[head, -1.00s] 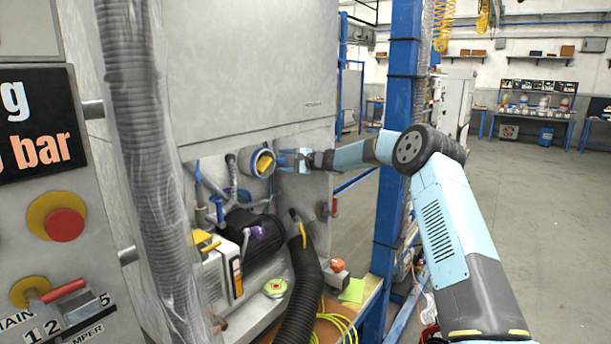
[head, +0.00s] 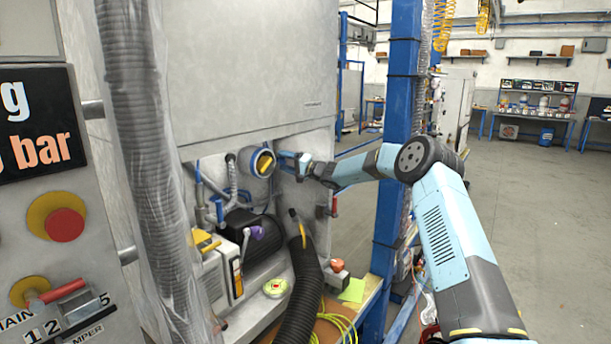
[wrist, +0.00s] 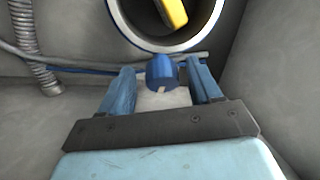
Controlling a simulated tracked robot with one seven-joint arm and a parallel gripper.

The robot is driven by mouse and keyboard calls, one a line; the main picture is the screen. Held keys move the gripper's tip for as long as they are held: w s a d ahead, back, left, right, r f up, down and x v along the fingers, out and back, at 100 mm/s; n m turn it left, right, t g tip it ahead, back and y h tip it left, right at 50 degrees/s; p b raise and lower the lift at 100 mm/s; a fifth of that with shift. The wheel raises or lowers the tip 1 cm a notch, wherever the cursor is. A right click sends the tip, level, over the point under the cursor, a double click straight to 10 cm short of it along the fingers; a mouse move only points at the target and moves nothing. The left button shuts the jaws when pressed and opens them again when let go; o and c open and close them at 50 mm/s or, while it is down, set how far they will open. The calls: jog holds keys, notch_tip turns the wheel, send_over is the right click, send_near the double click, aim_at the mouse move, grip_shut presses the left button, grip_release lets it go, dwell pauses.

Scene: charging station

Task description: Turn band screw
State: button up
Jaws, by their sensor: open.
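A blue knob-like screw (wrist: 161,70) shows in the wrist view just below the lower edge of a round grey collar (wrist: 125,35). A short pale pin sticks out of the screw towards me. My gripper (wrist: 163,78) is open, with one blue finger on each side of the screw. Gaps show between the fingers and the screw. In the head view my gripper (head: 288,157) is just right of the collar (head: 263,162), which has a yellow piece (head: 265,163) inside it. The screw cannot be made out clearly there.
A grey cabinet (head: 250,70) hangs above the recess. Below are a black motor (head: 252,228), a black corrugated hose (head: 303,285) and blue pipes. A wrapped hose (head: 145,150) stands at the left and a blue post (head: 398,150) behind my arm.

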jog(key=n+y, duration=0.1)
jog(key=n, duration=0.2)
jog(key=shift+f, duration=0.1)
jog(key=v, duration=1.4)
jog(key=s+a+r+n+g+h, duration=0.2)
jog(key=s+r+g+h, duration=0.1)
jog(key=s, duration=0.9)
jog(key=s+a+r+n+g+h, duration=0.2)
jog(key=s+a+r+g+h, duration=0.1)
jog(key=s, duration=0.9)
jog(key=shift+s+r+g+h, duration=0.4)
jog(key=shift+r+g, duration=0.3)
jog(key=shift+r, duration=0.55)
